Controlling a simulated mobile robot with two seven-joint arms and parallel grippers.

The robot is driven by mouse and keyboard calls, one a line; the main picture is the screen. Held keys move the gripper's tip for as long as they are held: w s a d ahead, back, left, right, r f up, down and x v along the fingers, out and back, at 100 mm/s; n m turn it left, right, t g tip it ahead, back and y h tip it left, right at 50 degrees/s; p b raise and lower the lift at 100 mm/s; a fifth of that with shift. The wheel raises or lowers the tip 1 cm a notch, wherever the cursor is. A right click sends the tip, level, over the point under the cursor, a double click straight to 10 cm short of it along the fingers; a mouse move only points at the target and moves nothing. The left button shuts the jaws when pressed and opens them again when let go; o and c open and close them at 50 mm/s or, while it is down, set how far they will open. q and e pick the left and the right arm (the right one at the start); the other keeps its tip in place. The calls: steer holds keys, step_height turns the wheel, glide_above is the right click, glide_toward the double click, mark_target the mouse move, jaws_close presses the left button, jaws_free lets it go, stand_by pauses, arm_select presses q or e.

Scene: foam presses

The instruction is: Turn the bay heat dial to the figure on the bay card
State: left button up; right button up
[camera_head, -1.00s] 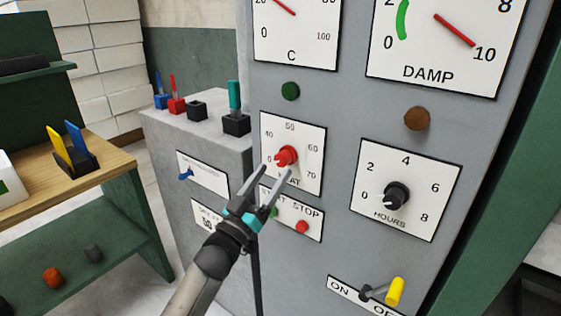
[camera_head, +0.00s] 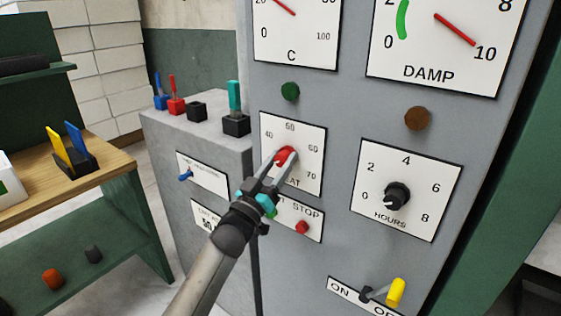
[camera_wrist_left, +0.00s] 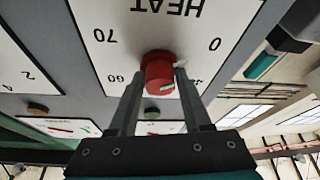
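The heat dial is a red knob (camera_head: 286,154) on a white HEAT plate (camera_head: 310,150) marked 0, 40, 50, 60 and 70, on the grey cabinet. My left gripper (camera_head: 278,160) is at the knob, a finger on either side. In the left wrist view the red knob (camera_wrist_left: 159,72) sits between the fingertips (camera_wrist_left: 159,80), which look spread and not clearly closed on it. Its exact setting cannot be read. A white card with small print (camera_head: 207,222) is on the lower grey box, partly behind my arm; its text is unreadable. My right gripper is out of view.
A START/STOP plate with a red button (camera_head: 302,227) lies just below the dial, partly behind my gripper. A black HOURS knob (camera_head: 396,196) and a yellow-handled ON/OFF lever (camera_head: 395,291) are to the right. A green button (camera_head: 290,91) is above. Small levers (camera_head: 235,108) stand on the lower box.

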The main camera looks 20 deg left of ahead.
arm_select(q)
jaws_close()
steer(key=shift+m, duration=0.4)
